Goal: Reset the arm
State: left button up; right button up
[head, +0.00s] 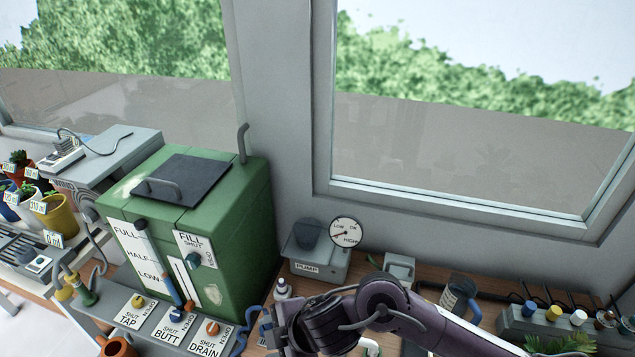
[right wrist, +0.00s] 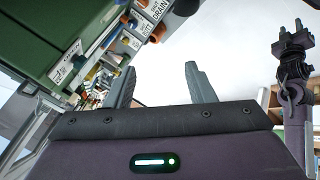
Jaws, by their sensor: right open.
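My right arm comes in from the right edge in the head view, bent above the bench, with its wrist (head: 310,325) low in the middle, in front of the pump. My left arm does not show in the head view.
A green tank (head: 258,215) stands left of my wrist, with a panel (head: 105,296) of tap, butt and drain knobs in front. A pump (head: 320,268) with a gauge (head: 345,232) sits behind my wrist.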

jog(key=w+d+r+m+t, duration=0.2)
jog(key=d+r+m+t, duration=0.3)
jog(key=m, duration=0.5)
jog(key=s+d+f+m+g+h, duration=0.2)
jog(key=s+d+m, duration=0.2)
jog(key=d, duration=0.4)
jog(key=s+d+f+m+g+h, duration=0.1)
jog(key=s+d+m+h, duration=0.2)
jog(key=d, duration=0.4)
jog(key=s+d+f+m+g+h, duration=0.2)
jog(key=s+d+m, duration=0.2)
jog(key=d, duration=0.4)
notch_tip(320, 180, down, 34)
jog(key=s+g+b, duration=0.1)
jog(key=b, duration=0.4)
jog(key=s+d+f+b, duration=0.1)
jog(key=s+f+b, duration=0.1)
jog(key=s+f, duration=0.8)
jog(key=s+d+f+g+b, duration=0.1)
jog(key=s+d+f+b, duration=0.1)
jog(key=s+f, duration=0.8)
notch_tip(320, 180, down, 5)
jog(key=shift+s+d+r+n+b, duration=0.2)
jog(key=shift+s+n+b, duration=0.15)
jog(key=shift+b, duration=0.15)
